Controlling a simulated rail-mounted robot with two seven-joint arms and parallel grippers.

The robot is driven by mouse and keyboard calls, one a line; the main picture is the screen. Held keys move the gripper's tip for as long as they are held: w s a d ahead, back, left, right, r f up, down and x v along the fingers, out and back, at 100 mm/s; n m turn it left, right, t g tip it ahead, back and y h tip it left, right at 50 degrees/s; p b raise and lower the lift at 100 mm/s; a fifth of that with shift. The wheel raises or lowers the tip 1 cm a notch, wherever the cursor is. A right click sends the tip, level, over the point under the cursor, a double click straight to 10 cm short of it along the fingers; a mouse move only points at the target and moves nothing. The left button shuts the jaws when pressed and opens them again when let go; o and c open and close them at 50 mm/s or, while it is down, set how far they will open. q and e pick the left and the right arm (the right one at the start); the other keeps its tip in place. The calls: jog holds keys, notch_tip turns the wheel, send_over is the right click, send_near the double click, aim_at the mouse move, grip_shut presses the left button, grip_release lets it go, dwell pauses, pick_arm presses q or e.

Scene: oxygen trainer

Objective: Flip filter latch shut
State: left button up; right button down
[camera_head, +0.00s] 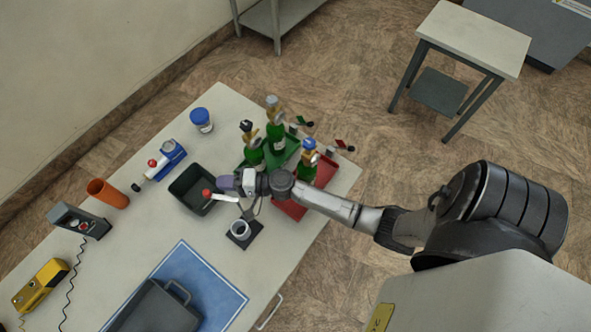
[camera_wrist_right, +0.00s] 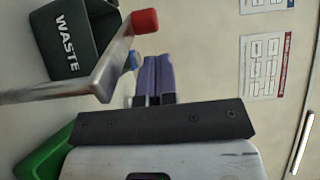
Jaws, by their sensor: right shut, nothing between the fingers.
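The filter latch is a pale metal lever (camera_head: 226,198) with a red tip (camera_head: 206,193) in the head view. Its arm runs from near the filter stand, a dark square base with a white round part (camera_head: 240,229), toward the dark bin. In the right wrist view the lever (camera_wrist_right: 108,75) crosses the upper left, its red end (camera_wrist_right: 145,21) at the top. My right gripper (camera_head: 226,183) is shut and empty, its purple fingers (camera_wrist_right: 155,80) close beside the lever. Whether they touch is unclear. The lever's hinge is hidden. My left gripper is out of view.
A dark bin (camera_head: 181,187), marked WASTE in the wrist view, stands beside the lever's red end. Green bottles (camera_head: 276,137) stand in green and red trays (camera_head: 291,209) near my right wrist. A blue mat (camera_head: 222,291) lies in front.

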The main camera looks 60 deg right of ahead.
jog(key=b+v, duration=0.2)
jog(key=v, duration=0.8)
jog(key=s+a+f+n+g+h, duration=0.2)
jog(key=s+a+f+n+g, duration=0.25)
jog(key=s+n+g, duration=0.6)
jog(key=s+d+r+n+g+h+p, duration=0.1)
jog(key=s+r+n+h+p, duration=0.2)
jog(key=s+r+h+p, duration=0.3)
jog(key=shift+s+d+r+g+h+p, duration=0.35)
jog(key=shift+s+r+p, duration=0.25)
jog(key=shift+s+r, duration=1)
jog(key=shift+s+f+n, duration=0.25)
jog(key=shift+s+f, duration=0.05)
